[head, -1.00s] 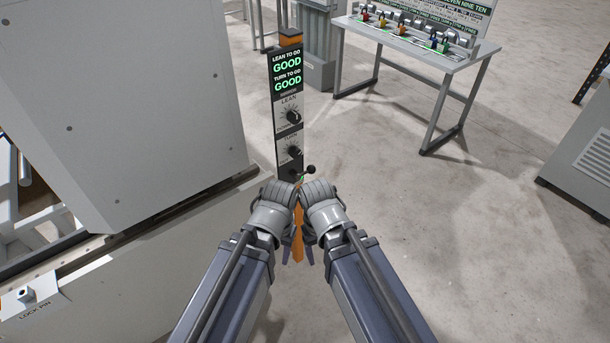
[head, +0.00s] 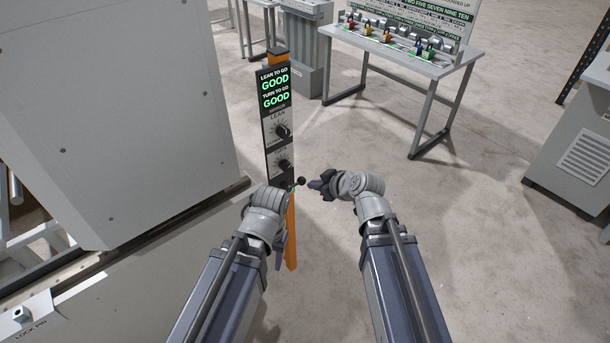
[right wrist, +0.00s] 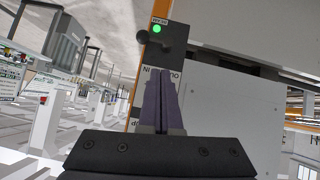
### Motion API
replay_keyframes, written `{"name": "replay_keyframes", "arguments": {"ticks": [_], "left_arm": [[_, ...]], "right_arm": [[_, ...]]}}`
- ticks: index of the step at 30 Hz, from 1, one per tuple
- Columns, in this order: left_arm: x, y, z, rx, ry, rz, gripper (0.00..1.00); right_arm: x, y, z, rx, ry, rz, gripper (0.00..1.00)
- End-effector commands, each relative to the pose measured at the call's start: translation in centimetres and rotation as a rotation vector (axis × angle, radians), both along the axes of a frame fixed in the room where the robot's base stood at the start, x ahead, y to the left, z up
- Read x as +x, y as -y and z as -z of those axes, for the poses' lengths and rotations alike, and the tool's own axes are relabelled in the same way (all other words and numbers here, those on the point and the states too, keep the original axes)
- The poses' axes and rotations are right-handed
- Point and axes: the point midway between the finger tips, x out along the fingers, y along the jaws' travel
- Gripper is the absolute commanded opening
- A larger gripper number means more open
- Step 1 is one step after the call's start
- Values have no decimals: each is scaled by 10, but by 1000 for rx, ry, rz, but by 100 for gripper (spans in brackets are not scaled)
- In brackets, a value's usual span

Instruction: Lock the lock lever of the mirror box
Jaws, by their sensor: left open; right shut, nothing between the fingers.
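The mirror box (head: 268,124) is a tall dark panel on an orange post, with two green GOOD readouts and the LEAN and TURN dials. Its lock lever (head: 301,181), a short arm with a black ball, sticks out to the right at the panel's lower end. In the right wrist view the lever's ball (right wrist: 143,37) is beside a lit green lamp (right wrist: 156,28). My right gripper (head: 312,186) is shut and empty, just right of the ball; its fingers (right wrist: 165,95) point toward the box. My left gripper (head: 282,250) is open at the post below the panel, its fingers partly hidden.
A large grey machine cabinet (head: 120,110) fills the left, with a lock pin (head: 20,315) at lower left. A bench (head: 420,62) with coloured padlocks stands at the back. A vented grey cabinet (head: 575,160) is at the right. Floor right of the post is clear.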

Motion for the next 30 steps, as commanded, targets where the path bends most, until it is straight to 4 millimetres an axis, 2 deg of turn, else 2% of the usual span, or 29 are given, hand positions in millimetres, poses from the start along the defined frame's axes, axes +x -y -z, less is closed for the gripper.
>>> {"name": "replay_keyframes", "arguments": {"ticks": [1, 5, 16, 23, 30], "left_arm": [[0, 0, -2, 0, 0, 0, 50], [0, 0, -3, 0, 0, 0, 50], [0, 0, -3, 0, 0, 0, 50], [0, 0, 4, 0, 0, 0, 50], [0, 0, 24, 0, 0, 0, 50]], "right_arm": [[6, 7, -8, 2, 37, 10, 0], [15, 16, -19, 2, 99, 21, 0], [17, 17, -20, 0, 111, 22, 0], [24, 13, -13, 0, 111, 21, 0], [49, 1, 7, 0, 111, 20, 0]]}}
